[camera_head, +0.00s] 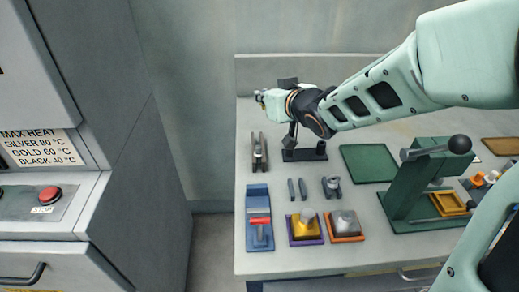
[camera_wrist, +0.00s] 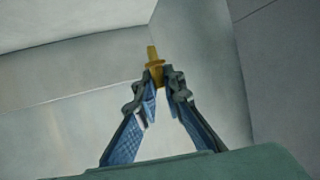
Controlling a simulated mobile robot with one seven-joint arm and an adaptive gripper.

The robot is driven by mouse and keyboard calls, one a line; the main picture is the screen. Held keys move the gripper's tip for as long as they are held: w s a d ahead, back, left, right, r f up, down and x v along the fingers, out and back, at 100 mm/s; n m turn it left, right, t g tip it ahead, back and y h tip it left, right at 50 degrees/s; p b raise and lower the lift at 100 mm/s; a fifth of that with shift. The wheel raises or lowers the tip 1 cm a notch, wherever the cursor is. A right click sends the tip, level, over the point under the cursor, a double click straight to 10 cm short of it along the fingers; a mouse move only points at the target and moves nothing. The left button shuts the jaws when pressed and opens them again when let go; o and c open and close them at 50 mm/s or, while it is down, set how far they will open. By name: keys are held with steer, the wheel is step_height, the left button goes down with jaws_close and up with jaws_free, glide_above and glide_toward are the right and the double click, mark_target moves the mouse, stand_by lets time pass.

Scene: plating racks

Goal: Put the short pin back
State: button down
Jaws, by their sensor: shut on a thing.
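In the wrist view a brass-yellow pin (camera_wrist: 155,58) with a collar stands up from between my fingertips. My gripper (camera_wrist: 158,88) is shut on its lower part, and the fingers hide that end. In the head view my gripper (camera_head: 261,97) is over the back left of the bench, close to the upper part of a dark stand. The pin is too small to make out there. The stand's dark base (camera_head: 304,153) is on the bench below my wrist. I cannot tell which place belongs to the pin.
The grey bench (camera_head: 290,258) holds pliers (camera_head: 259,155), a blue tray (camera_head: 261,190) with a red-handled tool, gold (camera_head: 304,226) and silver (camera_head: 346,224) blocks, a green mat (camera_head: 368,163) and a green lever press (camera_head: 408,190). A grey machine (camera_head: 60,190) stands at left.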

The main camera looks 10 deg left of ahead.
steer(key=f+b, duration=0.2)
steer(key=f, duration=0.1)
steer(key=a+f+b, duration=0.1)
steer(key=f+b, duration=0.1)
steer(key=f, duration=0.2)
steer(key=f+b, duration=0.2)
steer(key=f, duration=0.2)
steer(key=shift+s+a, duration=0.35)
steer(key=shift+y, duration=0.3)
steer(key=shift+f, duration=0.1)
steer(key=c, duration=2.5)
jaws_free()
steer(key=shift+f, duration=0.1)
steer(key=o, duration=0.5)
steer(key=shift+c, duration=0.2)
